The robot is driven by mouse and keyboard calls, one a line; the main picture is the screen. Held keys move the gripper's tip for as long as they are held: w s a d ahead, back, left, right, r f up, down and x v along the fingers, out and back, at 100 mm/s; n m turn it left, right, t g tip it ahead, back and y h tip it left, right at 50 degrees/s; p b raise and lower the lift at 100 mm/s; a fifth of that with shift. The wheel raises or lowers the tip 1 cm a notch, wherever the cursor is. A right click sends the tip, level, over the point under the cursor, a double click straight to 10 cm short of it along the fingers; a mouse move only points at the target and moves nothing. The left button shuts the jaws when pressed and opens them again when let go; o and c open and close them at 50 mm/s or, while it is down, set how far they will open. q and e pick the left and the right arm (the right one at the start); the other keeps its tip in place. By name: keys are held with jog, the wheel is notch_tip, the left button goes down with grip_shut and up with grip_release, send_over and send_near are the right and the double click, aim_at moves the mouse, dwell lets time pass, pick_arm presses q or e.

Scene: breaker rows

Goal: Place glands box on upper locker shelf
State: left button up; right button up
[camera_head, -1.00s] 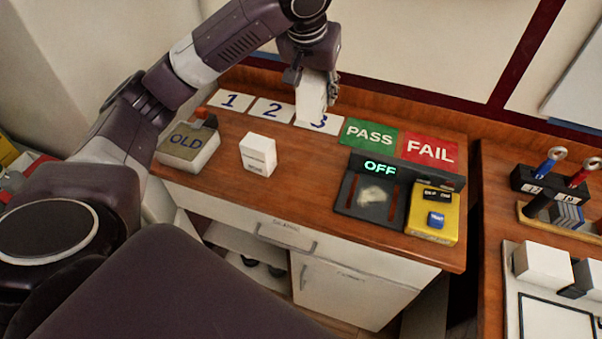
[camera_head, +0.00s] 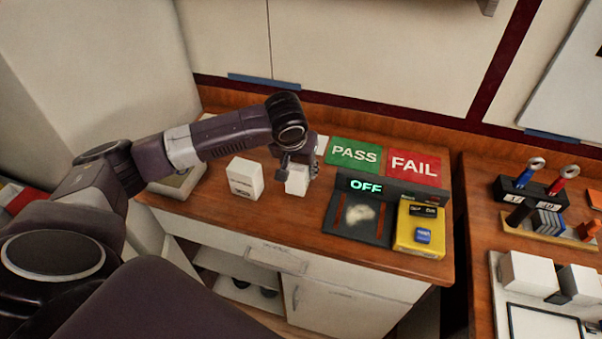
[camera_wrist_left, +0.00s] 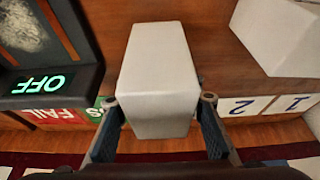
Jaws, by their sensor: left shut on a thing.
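My left gripper (camera_head: 297,165) is shut on a white box (camera_head: 297,181), low over the wooden counter (camera_head: 213,211); I cannot tell whether the box touches it. In the left wrist view the held box (camera_wrist_left: 158,75) sits between the two fingers of the gripper (camera_wrist_left: 160,108). A second white box (camera_head: 244,178) with small print stands just left of it on the counter, and also shows in the wrist view (camera_wrist_left: 280,35). I cannot read which one is the glands box. My right gripper is not in view. I cannot make out an upper locker shelf.
A tester with a lit OFF display (camera_head: 366,187) and a yellow unit (camera_head: 420,230) stand to the right. Green PASS (camera_head: 353,154) and red FAIL (camera_head: 414,166) cards lie behind. A grey block (camera_head: 178,183) is at left. An open shelf bay (camera_head: 235,275) lies below the counter.

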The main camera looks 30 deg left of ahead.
pick_arm(q)
notch_tip(320, 180, down, 2)
jog(key=shift+f, duration=0.25)
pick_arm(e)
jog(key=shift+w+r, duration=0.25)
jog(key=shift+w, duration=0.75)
pick_arm(q)
jog(key=o, duration=1.1)
jog(key=shift+f, duration=0.1)
jog(key=shift+o, duration=1.1)
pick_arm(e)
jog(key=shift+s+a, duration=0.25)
